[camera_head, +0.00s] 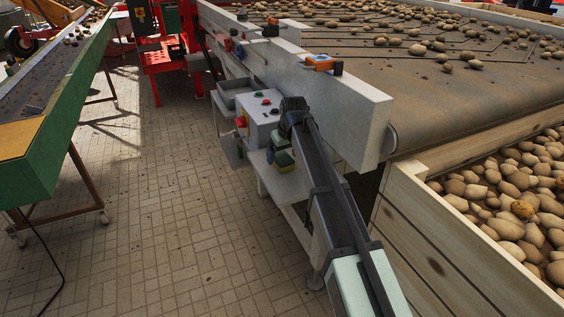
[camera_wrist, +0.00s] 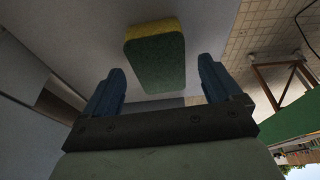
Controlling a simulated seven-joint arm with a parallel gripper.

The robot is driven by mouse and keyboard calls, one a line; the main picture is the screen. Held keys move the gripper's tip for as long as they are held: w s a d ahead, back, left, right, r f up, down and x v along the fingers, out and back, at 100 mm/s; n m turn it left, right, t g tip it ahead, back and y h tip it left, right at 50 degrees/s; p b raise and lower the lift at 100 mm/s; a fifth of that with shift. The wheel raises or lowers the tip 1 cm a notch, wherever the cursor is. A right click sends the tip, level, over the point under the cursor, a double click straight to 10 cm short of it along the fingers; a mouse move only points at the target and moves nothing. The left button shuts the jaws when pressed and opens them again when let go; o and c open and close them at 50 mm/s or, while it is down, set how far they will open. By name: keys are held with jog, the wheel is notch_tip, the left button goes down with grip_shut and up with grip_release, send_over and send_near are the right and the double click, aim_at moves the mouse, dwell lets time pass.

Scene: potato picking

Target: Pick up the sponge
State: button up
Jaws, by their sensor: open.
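A sponge with a yellow layer and a dark green layer lies on a grey shelf below the control box; in the head view the sponge (camera_head: 284,161) shows just left of my arm. In the wrist view the sponge (camera_wrist: 156,60) is ahead of my gripper, between the lines of the two blue fingers and slightly beyond their tips. My gripper (camera_wrist: 160,78) is open and empty, with a finger on either side of the sponge's near end. In the head view my gripper (camera_head: 278,140) is close to the sponge and partly hidden by my wrist.
A grey control box (camera_head: 262,112) with coloured buttons stands right by my gripper. A conveyor side panel (camera_head: 340,95) rises to the right. A wooden crate of potatoes (camera_head: 400,178) stands at the right.

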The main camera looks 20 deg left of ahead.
jog(key=shift+w+a+f, duration=0.15)
jog(key=shift+a+f, duration=0.05)
jog(key=shift+f, duration=0.5)
jog(key=shift+f, duration=0.25)
dwell(0.3)
jog(key=c, duration=1)
